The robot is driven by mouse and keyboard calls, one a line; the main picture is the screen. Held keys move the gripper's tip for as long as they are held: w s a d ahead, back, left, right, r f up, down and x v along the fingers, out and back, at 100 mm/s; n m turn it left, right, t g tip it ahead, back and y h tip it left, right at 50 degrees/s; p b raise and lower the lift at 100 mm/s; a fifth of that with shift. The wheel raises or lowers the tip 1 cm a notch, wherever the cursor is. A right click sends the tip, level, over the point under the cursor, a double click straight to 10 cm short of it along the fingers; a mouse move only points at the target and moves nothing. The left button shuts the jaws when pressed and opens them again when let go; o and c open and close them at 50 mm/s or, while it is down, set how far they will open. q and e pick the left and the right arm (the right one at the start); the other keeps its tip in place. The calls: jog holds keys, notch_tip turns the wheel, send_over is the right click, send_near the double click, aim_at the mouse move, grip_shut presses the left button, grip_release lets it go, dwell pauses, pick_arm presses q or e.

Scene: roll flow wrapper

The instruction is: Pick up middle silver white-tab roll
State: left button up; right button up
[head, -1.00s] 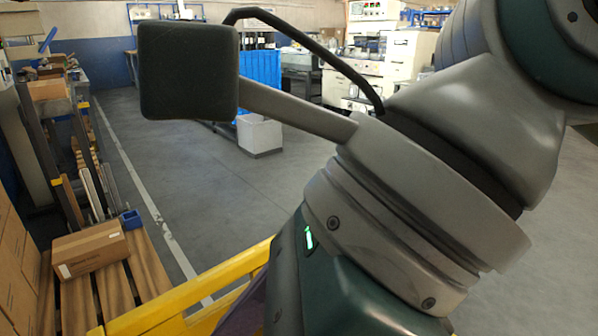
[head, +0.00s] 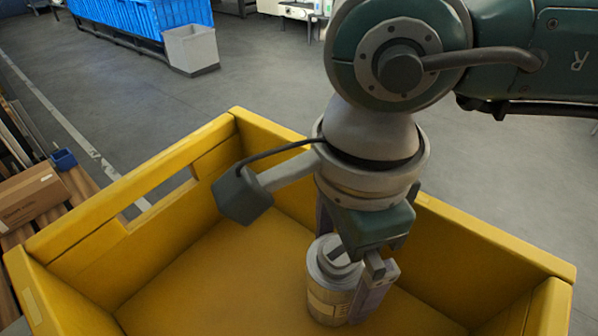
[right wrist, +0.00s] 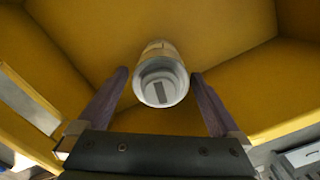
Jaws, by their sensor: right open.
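A single silver-grey roll (head: 328,292) with a pale label band stands on the floor of the yellow crate. In the right wrist view the roll (right wrist: 160,85) shows its round whitish end with a grey bar across it. My right gripper (head: 350,268) points down into the crate, partly hiding the roll. In the right wrist view its jaws (right wrist: 160,77) are open, one finger on each side of the roll, with gaps visible. Whether the fingertips reach beside the roll or stay above its end is hard to tell. My left gripper is out of view.
The yellow crate (head: 120,240) has high walls around the roll, with a slot in its left wall. Its floor left of the roll is bare. A cardboard box (head: 28,196) lies outside at the left, and a blue bin (head: 150,15) stands behind.

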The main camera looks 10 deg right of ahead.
jog(key=shift+f, duration=0.4)
jog(key=shift+c, duration=0.2)
jog(key=c, duration=1.5)
jog(key=shift+r, duration=0.1)
grip_shut()
